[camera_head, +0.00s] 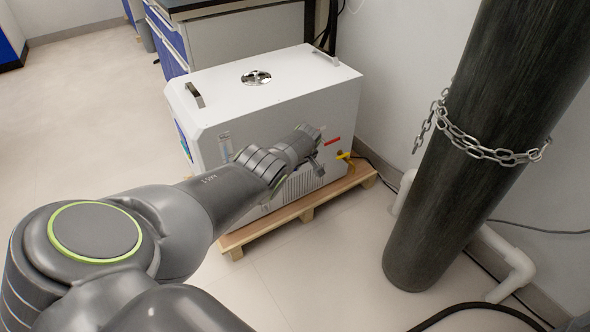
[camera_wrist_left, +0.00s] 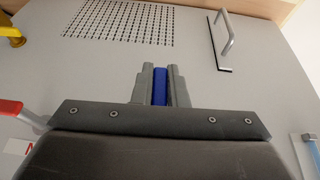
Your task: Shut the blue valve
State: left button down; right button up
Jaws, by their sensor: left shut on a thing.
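The blue valve (camera_wrist_left: 160,88) shows in the left wrist view as a narrow blue strip between the two grey fingers. My left gripper (camera_wrist_left: 160,86) is shut on it, one finger on each side. In the head view my left gripper (camera_head: 318,164) is at the side panel of the white distiller (camera_head: 270,115). There the wrist hides the blue valve. The valve's full shape and how far it is turned cannot be made out. My right gripper is in neither view.
A yellow valve (camera_head: 344,156) and a red part (camera_head: 333,141) are close to my left gripper. The left wrist view also shows a vent grille (camera_wrist_left: 119,22) and a metal handle (camera_wrist_left: 224,40). A dark cylinder with a chain (camera_head: 450,160) stands to the right.

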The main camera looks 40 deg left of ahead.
pick_arm(q)
jog(key=shift+s, duration=0.15)
dwell(0.3)
jog(key=c, duration=1.4)
grip_release()
jog(key=shift+c, duration=0.2)
